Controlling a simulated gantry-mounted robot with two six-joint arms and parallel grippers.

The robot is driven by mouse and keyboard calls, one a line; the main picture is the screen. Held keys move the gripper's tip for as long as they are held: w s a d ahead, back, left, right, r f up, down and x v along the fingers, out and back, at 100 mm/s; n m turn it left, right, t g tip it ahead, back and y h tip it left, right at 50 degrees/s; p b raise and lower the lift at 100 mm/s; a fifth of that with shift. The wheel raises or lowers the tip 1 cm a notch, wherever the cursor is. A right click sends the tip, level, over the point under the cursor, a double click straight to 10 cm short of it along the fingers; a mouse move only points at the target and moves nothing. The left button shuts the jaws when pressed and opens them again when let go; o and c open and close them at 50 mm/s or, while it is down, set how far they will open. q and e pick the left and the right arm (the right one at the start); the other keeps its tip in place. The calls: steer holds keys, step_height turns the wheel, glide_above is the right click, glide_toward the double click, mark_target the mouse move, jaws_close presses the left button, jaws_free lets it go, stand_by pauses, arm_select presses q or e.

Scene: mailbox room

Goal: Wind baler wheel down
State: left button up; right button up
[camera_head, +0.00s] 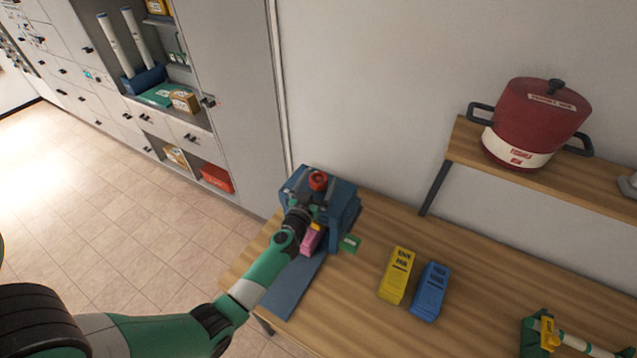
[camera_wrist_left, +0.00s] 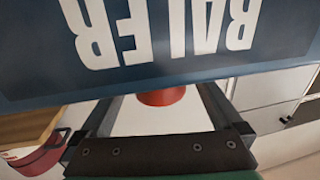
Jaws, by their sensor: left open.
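The blue baler (camera_head: 345,205) stands on the wooden table against the wall, with a red wheel (camera_head: 318,180) on top. My left gripper (camera_head: 312,192) is at the top of the baler, close to the wheel. In the left wrist view, its two dark fingers are apart, and a red round part (camera_wrist_left: 162,97) shows between their far ends. I cannot tell whether they touch it. The baler's dark blue face (camera_wrist_left: 165,75) with upside-down BALER lettering fills the upper part of that view. A pink block (camera_head: 311,240) sits low at the baler's front, partly behind my wrist.
Yellow (camera_head: 397,275) and blue (camera_head: 430,292) blocks stand right of the baler. A small green item (camera_head: 350,244) lies near its base. A red pot (camera_head: 540,120) sits on a wall shelf. A green and yellow object (camera_head: 545,335) is at lower right. Cabinets stand at left.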

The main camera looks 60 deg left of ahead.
arm_select(q)
steer(key=shift+c, duration=0.3)
steer(key=c, duration=1.3)
steer(key=shift+a+r+m+t+h+p, duration=0.1)
steer(key=shift+r+m+t+h+p, duration=0.15)
steer(key=shift+m+t+h+p, duration=0.2)
steer(key=shift+t, duration=0.25)
steer(key=shift+m+t+h, duration=0.3)
steer(key=shift+m+h, duration=0.25)
steer(key=shift+h, duration=0.1)
steer(key=shift+f+m+t+h, duration=0.1)
steer(key=shift+m+t+h, duration=0.2)
steer(key=shift+h, duration=0.2)
steer(key=m+h+b, duration=0.1)
steer(key=h+b, duration=0.1)
steer(key=m+t+h+b, duration=0.1)
steer(key=m+h+b, duration=0.1)
steer(key=b, duration=0.1)
steer(key=m+t+h+b, duration=0.1)
steer(key=h+b, duration=0.1)
steer(key=b, duration=0.1)
steer(key=shift+f+m+h, duration=0.3)
steer(key=shift+h, duration=0.1)
steer(key=shift+r+m+h+b, duration=0.25)
steer(key=shift+m+h+b, duration=0.15)
steer(key=shift+h+b, duration=0.35)
